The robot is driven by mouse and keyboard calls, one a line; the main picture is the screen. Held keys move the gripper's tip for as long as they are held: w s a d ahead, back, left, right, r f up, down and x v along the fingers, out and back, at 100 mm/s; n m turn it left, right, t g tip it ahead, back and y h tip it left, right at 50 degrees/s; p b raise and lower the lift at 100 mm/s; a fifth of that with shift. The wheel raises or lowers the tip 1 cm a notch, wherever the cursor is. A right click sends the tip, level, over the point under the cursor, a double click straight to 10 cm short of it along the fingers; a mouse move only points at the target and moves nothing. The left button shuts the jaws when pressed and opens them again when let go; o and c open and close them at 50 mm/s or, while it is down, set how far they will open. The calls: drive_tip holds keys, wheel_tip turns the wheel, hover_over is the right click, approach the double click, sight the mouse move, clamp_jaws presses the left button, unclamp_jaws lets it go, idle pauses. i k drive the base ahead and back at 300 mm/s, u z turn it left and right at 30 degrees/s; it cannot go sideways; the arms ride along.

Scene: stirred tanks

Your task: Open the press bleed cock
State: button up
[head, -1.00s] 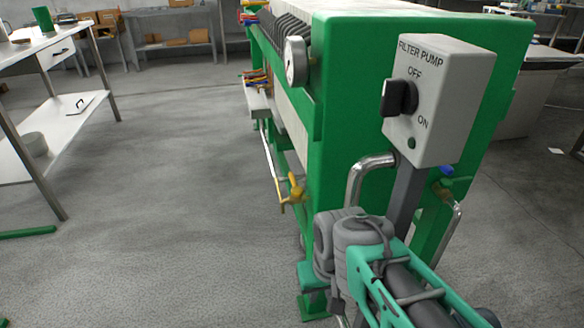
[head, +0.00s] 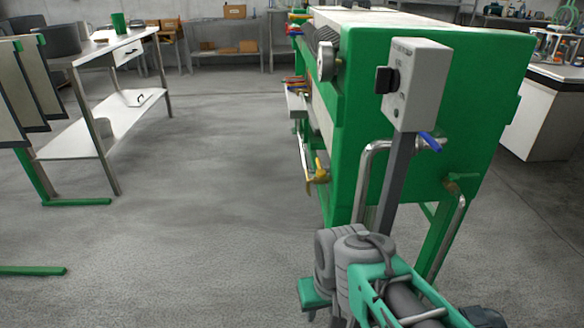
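The green filter press (head: 435,110) stands right of centre. A cock with a yellow lever (head: 318,172) shows low on its left side, with the lever roughly upright. A blue lever (head: 430,141) shows at the end pipe behind the control box post. A brass cock with a green lever (head: 458,181) sits to the right, above a bent metal pipe. No label on these levers can be read, so I cannot tell which is the bleed cock. My gripper is not clearly seen; the lower middle holds grey and teal parts, likely of my arm.
A grey pump control box (head: 416,84) with a black knob stands on a post before the press end. A round gauge (head: 326,60) is on the press's left corner. A white table (head: 110,47) stands left. The floor (head: 205,200) between is clear.

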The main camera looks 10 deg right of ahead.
sight(319, 165)
drive_tip(key=u, duration=2.3)
drive_tip(key=k, duration=0.75)
drive_tip(key=z, duration=1)
drive_tip(key=i, duration=1)
drive_tip(key=u, duration=0.05)
